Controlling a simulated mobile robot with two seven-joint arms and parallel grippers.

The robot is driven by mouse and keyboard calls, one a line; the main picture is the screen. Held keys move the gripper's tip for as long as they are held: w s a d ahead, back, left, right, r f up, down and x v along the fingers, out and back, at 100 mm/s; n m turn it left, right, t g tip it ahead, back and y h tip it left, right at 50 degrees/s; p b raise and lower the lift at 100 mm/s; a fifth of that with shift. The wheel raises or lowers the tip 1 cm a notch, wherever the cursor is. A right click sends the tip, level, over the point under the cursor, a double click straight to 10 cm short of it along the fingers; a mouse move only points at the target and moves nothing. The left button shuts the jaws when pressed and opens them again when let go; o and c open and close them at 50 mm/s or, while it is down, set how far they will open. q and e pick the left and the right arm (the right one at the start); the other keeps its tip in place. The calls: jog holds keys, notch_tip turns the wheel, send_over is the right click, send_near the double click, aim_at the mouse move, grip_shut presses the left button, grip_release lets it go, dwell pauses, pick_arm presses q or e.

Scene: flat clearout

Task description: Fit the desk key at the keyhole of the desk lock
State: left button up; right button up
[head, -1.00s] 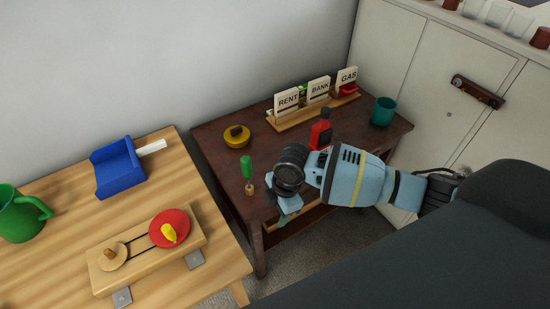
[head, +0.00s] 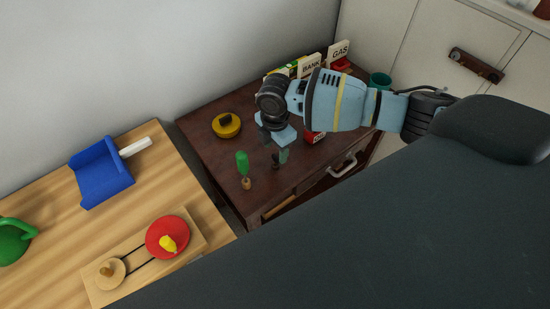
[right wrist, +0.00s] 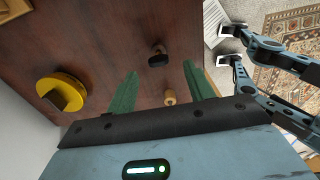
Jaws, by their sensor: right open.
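On the dark desk (head: 200,147), a small upright piece (head: 242,162) with a green grip and a brass-coloured foot stands near the left edge. It may be the desk key; I cannot tell for sure. My right gripper (head: 273,147) is open and empty over the desk, to the right of it. In the right wrist view, a small tan peg (right wrist: 170,98) shows between the open fingers, and a black knob-like piece (right wrist: 158,56) stands beyond them. I cannot make out the desk lock or its keyhole. My left gripper is not in the head view.
A yellow round tin (head: 226,125) sits behind the green piece. A drawer handle (head: 342,166) is on the desk front. A wooden table (head: 50,215) stands left.

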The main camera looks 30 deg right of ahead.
aim_at(275, 158)
jog(key=shift+d+f, duration=0.1)
jog(key=shift+f, duration=2.5)
jog(key=shift+c, duration=0.4)
jog(key=c, duration=1)
